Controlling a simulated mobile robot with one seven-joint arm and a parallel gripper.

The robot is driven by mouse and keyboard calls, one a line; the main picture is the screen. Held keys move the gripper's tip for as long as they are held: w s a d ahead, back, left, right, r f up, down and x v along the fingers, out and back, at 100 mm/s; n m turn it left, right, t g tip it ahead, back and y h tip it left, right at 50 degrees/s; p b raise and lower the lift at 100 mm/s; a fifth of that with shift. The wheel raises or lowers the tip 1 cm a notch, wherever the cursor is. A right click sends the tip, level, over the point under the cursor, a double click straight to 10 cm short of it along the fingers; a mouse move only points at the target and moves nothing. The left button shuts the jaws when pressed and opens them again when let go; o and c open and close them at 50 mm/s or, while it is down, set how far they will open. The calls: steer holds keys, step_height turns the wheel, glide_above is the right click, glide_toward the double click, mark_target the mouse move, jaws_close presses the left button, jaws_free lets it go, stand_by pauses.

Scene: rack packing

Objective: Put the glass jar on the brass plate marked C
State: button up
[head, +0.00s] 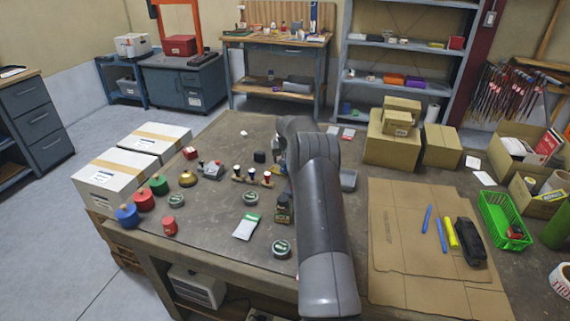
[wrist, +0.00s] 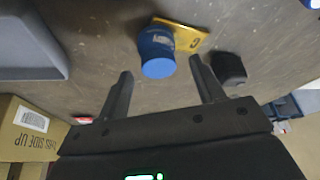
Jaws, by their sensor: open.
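A brass plate (wrist: 190,33) lies on the bench in the wrist view, with one letter that looks like a C. A blue cylinder (wrist: 158,66) with a small label stands at or on its left part and hides some of it. I cannot tell whether this is the glass jar. My gripper (wrist: 158,82) is open, fingers apart, with the blue cylinder ahead between the fingertips. Nothing is visibly held. In the head view my arm hides the gripper and the plate. A dark jar-like container (head: 283,210) with a label stands left of my arm.
A black object (wrist: 229,68) stands beside the right finger. A grey tray (wrist: 30,50) is at the wrist view's left. Cardboard boxes (head: 393,148) stand right of my arm. Round tins (head: 281,248), a white-green packet (head: 246,227) and a small rack (head: 252,179) lie left.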

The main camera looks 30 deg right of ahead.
steer(key=s+a+r+n, duration=0.1)
steer(key=s+a+r, duration=0.45)
steer(key=r, duration=0.45)
steer(key=s+a+r, duration=0.5)
steer(key=a+r, duration=0.1)
steer(key=r, duration=0.5)
steer(key=s+a+r+n, duration=0.1)
steer(key=s+a+r, duration=0.35)
steer(key=s, duration=0.25)
steer(key=s+a+r, duration=0.4)
steer(key=s+a, duration=0.1)
steer(key=s, duration=0.2)
steer(key=s+a+f, duration=0.1)
steer(key=s+a, duration=0.2)
steer(key=s, duration=0.6)
steer(key=s+a+f+n+t+y, duration=0.1)
steer(key=s+a, duration=0.2)
steer(key=s, duration=0.7)
steer(key=s+a+f+n, duration=0.1)
steer(key=s+a, duration=0.3)
steer(key=s, duration=0.6)
steer(key=shift+f+y, duration=0.3)
steer(key=shift+y, duration=0.1)
steer(key=shift+o, duration=0.4)
steer(key=shift+a, duration=0.1)
